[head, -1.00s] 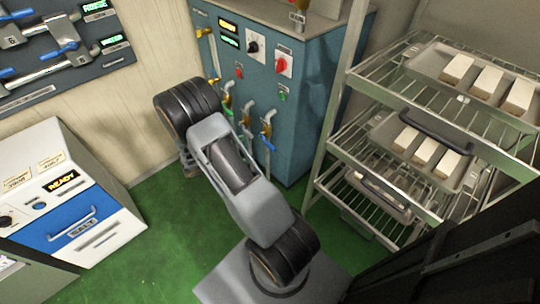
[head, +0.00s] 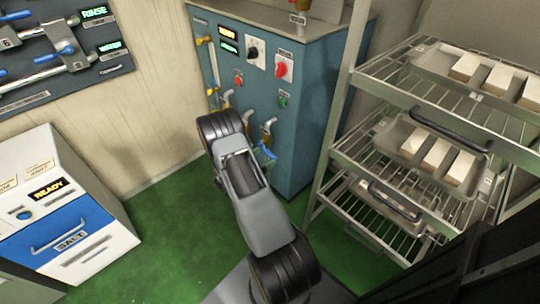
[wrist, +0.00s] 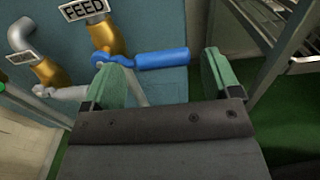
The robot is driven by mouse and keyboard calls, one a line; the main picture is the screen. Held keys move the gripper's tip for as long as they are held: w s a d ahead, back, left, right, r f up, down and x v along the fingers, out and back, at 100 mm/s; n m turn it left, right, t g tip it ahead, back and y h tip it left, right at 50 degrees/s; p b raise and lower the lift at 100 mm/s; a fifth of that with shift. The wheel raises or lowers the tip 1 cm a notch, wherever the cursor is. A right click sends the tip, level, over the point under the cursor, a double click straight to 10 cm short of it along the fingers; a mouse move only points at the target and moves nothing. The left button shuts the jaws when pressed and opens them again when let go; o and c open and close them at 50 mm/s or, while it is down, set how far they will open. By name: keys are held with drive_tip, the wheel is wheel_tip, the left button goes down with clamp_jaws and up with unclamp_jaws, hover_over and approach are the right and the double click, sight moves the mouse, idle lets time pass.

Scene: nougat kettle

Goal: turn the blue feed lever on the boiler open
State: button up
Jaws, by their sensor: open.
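The blue feed lever (wrist: 160,59) shows in the wrist view, on a brass valve (wrist: 106,38) below a FEED label (wrist: 84,9). Its handle points right, nearly level in that view, and lies just beyond and between the two green fingertips of my gripper (wrist: 168,78). My gripper is open, and I cannot tell whether it touches the lever. In the head view the lever (head: 265,152) is partly seen on the front of the teal boiler (head: 303,105), behind my arm. My gripper is hidden by the arm there.
A second brass valve (wrist: 48,72) with a pale lever sits left of the feed valve. A wire rack (head: 335,150) with trays of white bars stands right of the boiler. A white salt cabinet (head: 110,243) stands at left. Green floor (head: 170,220) is clear between.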

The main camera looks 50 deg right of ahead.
sight(269, 154)
drive_tip(key=shift+s+d, duration=0.1)
drive_tip(key=shift+d, duration=1.85)
drive_tip(key=shift+c, duration=0.3)
drive_tip(key=c, duration=1.2)
drive_tip(key=shift+b, duration=0.3)
